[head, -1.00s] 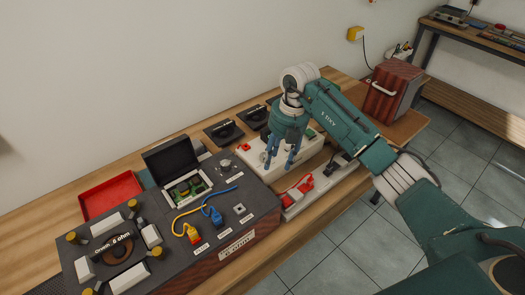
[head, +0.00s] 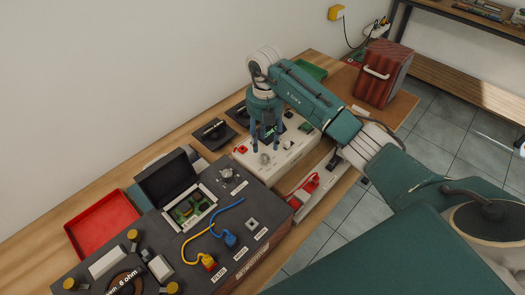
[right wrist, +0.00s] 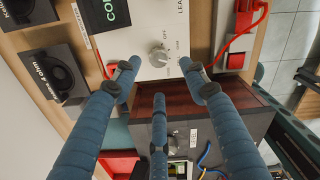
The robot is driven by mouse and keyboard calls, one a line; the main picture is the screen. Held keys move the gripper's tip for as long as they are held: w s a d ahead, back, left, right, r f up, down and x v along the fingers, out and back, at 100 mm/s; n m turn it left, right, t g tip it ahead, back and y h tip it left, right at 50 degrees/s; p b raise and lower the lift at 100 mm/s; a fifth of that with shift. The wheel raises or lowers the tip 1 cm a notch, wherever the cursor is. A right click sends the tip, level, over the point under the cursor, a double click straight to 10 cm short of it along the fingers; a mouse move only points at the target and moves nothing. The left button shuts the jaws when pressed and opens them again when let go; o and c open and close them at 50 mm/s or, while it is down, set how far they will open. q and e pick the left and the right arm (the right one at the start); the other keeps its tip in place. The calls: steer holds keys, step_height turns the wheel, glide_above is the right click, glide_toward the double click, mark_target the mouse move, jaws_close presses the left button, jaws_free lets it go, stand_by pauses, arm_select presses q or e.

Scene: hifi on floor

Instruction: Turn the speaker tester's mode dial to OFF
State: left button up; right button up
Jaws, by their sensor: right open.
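The speaker tester is a white box (head: 292,156) on the bench, with a green-lettered display in its top. Its mode dial (right wrist: 158,57) is a round silvery knob with small print around it. The print is too small to read surely, and I cannot tell the dial's setting. The dial also shows in the head view (head: 264,158), just below the fingertips. My right gripper (head: 265,147) is open and empty above the tester. In the right wrist view its blue fingers (right wrist: 157,84) are spread, with the dial beyond the tips and apart from them. My left gripper is not in view.
A dark-topped wooden box (head: 150,228) with coloured plugs and an open-lidded case stands next to the tester. A red tray (head: 101,226) lies at left. Black speakers (head: 212,134) lie behind. A red plug (head: 312,182) sits in front of the tester.

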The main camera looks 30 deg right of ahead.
mark_target(264, 157)
step_height(264, 157, down, 5)
steer(key=shift+p, duration=0.55)
step_height(264, 157, down, 2)
steer(key=shift+w+f, duration=0.1)
steer(key=shift+w, duration=0.05)
steer(key=shift+c, duration=1.3)
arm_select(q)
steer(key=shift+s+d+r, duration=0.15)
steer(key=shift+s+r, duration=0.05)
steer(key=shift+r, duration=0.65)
arm_select(e)
jaws_close()
